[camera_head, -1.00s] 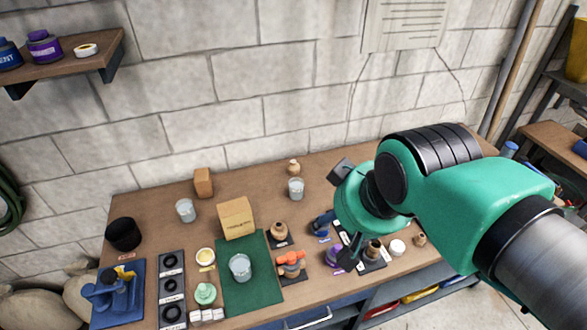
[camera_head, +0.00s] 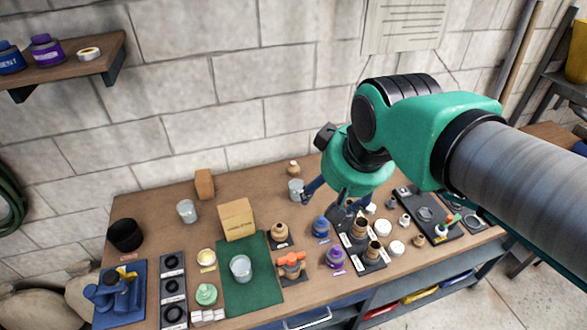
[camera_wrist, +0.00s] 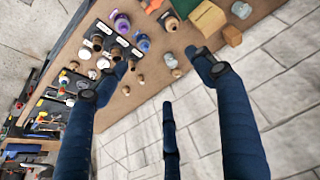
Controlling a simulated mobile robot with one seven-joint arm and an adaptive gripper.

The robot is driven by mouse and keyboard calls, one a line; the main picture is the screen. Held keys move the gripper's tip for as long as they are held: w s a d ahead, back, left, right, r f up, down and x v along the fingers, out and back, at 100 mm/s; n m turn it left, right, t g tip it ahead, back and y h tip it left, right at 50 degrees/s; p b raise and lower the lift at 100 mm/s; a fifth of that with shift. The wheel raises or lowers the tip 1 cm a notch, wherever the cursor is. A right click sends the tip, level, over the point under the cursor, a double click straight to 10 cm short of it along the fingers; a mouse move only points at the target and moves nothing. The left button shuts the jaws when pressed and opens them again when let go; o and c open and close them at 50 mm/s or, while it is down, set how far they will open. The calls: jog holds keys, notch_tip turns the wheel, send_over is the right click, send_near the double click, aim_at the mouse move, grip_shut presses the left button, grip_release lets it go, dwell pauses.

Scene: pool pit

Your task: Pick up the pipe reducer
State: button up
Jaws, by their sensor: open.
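I cannot tell for certain which piece is the pipe reducer. Brown pipe fittings (camera_head: 374,251) stand on a black labelled tray (camera_head: 372,266) at the right of the bench; they show small in the wrist view (camera_wrist: 98,42). Another tan fitting (camera_head: 279,231) sits on a small dark pad near the bench's middle. My gripper (camera_head: 325,203) is above the bench, behind and over the labelled tray, with its fingers spread and nothing between them. In the wrist view my gripper (camera_wrist: 157,74) is open, its dark blue fingers apart. My arm hides part of the bench's back right.
A blue jar (camera_head: 321,227) and a purple jar (camera_head: 335,257) stand left of the tray. Glasses (camera_head: 187,210), a cardboard box (camera_head: 236,219) and a green mat (camera_head: 265,290) lie further left. Another black tray (camera_head: 428,207) lies right. The wall rises behind the bench.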

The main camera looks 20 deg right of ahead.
jog(key=w+d+r+n+g+p, duration=0.1)
jog(key=w, duration=0.7)
jog(key=w+d+r+p, duration=0.1)
jog(key=w+r+p, duration=0.1)
jog(key=w, duration=0.6)
jog(key=n+g+p, duration=0.3)
jog(key=p, duration=0.5)
send_over(294, 163)
jog(key=s, duration=0.1)
notch_tip(294, 163, down, 33)
jog(key=shift+s+d+r+y, duration=0.2)
jog(key=shift+y, duration=0.1)
jog(key=shift+f, duration=0.1)
jog(key=shift+w+a+f, duration=0.1)
jog(key=shift+w+f, duration=0.05)
jog(key=shift+f, duration=1.25)
jog(key=shift+w+a+f, duration=0.1)
jog(key=shift+w+f, duration=0.05)
jog(key=shift+f, duration=1.2)
jog(key=shift+w+f, duration=0.15)
jog(key=shift+f, duration=1.25)
jog(key=shift+f, duration=0.1)
jog(key=shift+w+a+f+p, duration=0.1)
jog(key=shift+w+f+p, duration=0.1)
jog(key=shift+f, duration=1.05)
jog(key=shift+w+f+p, duration=0.15)
jog(key=shift+f, duration=1.1)
